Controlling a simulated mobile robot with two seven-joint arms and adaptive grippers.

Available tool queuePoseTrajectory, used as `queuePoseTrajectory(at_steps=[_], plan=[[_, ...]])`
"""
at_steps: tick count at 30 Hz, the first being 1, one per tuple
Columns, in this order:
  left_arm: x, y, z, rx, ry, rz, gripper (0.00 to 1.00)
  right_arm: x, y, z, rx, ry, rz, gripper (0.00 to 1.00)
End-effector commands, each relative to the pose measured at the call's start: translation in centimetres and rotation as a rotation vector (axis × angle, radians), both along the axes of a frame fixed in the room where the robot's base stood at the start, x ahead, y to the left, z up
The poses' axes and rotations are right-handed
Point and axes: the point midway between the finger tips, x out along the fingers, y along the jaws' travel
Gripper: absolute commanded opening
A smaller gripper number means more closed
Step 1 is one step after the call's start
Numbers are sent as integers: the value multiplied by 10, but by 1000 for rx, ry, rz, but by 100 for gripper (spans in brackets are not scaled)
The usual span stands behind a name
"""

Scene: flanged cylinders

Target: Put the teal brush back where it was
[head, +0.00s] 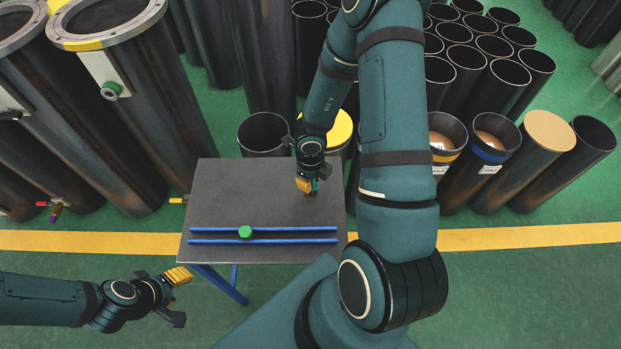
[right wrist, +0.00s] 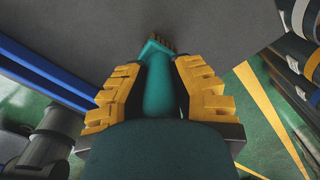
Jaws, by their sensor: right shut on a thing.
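My right gripper (head: 308,186) is shut on the teal brush over the right part of the grey table (head: 218,190). In the right wrist view the teal brush (right wrist: 158,88) lies between the two yellow-padded fingers of the gripper (right wrist: 160,85), its brownish bristle end pointing away over the table top. I cannot tell whether the bristles touch the table. In the head view only a sliver of the brush shows beside the fingers. My left gripper (head: 178,296) is open and empty, low on the left, in front of the table and apart from it.
Two blue rails (head: 290,229) run along the table's front part, with a green piece (head: 245,232) on them. Big flanged cylinders (head: 110,70) stand at the left. Open dark tubes (head: 263,130) and a yellow-capped one (head: 341,128) stand behind the table. The table's back left is bare.

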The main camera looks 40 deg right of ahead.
Motion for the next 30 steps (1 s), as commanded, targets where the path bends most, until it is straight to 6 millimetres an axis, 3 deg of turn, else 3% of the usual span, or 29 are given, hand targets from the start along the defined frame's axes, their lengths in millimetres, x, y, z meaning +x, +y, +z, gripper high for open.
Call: queuePoseTrajectory(at_steps=[2,3,5,17,23,30], plan=[[0,0,0,0,0,0,47,0,0,0,0,0,0,0],[0,0,0,0,0,0,47,0,0,0,0,0,0,32],[0,0,0,0,0,0,47,0,0,0,0,0,0,50],[0,0,0,0,0,0,47,0,0,4,0,-2,-3,50],[0,0,0,0,0,0,47,0,-1,29,0,-3,-5,50],[0,0,0,0,0,0,47,0,0,77,-1,-3,-4,50]])
